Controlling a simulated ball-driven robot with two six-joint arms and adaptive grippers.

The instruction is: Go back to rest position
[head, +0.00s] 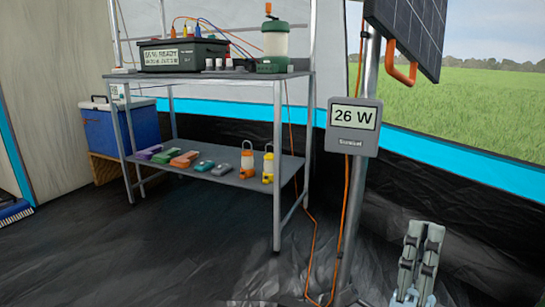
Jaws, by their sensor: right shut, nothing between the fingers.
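My right gripper (424,232) shows at the lower right of the head view, with its two grey fingers pointing up. It is shut and empty, with its fingers side by side and nothing held. It appears in front of the dark tent floor and wall, right of the metal pole (357,205). My left gripper is not in view.
A metal shelf (230,182) carries a black power box (183,56), lanterns and several small devices. A meter reading 26 W (354,127) and a solar panel (410,30) are on the pole. A blue cooler (120,128) stands left. Orange cables (312,245) reach the floor.

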